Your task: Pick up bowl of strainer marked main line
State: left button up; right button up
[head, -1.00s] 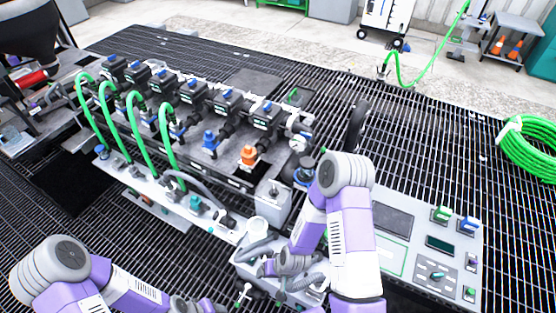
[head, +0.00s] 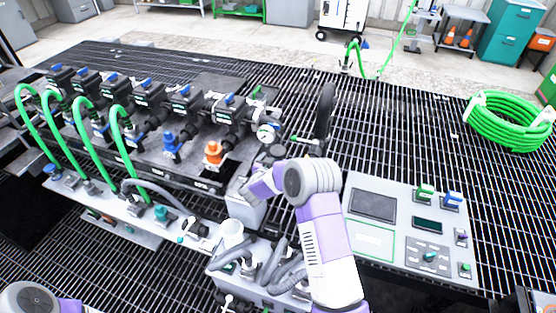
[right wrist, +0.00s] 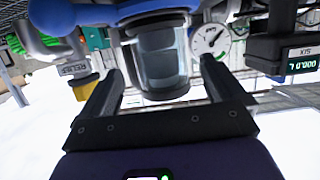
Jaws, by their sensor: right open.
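The strainer bowl (right wrist: 163,58) is a clear, grey-tinted cup under a blue head (right wrist: 150,10) in the right wrist view. I cannot read a main line mark on it. My right gripper (right wrist: 163,82) is open, with one finger on each side of the bowl in the picture. I see no clear contact, and nothing is held. In the head view the right arm reaches to the manifold's right end, by the gauge (head: 268,133). The bowl is not clear there, behind the wrist. Of my left arm, only links show at the lower left.
A round gauge (right wrist: 209,40) sits close to the right finger. A label reading RELIEF (right wrist: 75,69) and a digital display (right wrist: 300,64) flank the bowl. In the head view, green hoses (head: 72,125) arch along the manifold, and a control panel (head: 410,230) lies at right.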

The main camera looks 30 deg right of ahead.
aim_at(276, 160)
jog(key=b+x, duration=0.1)
jog(key=x, duration=0.2)
jog(key=shift+w+d, duration=0.2)
jog(key=shift+w, duration=0.15)
jog(key=c, duration=1.1)
jog(key=shift+r, duration=0.1)
notch_tip(276, 160, up, 10)
jog(key=p, duration=0.3)
jog(key=shift+p, duration=0.3)
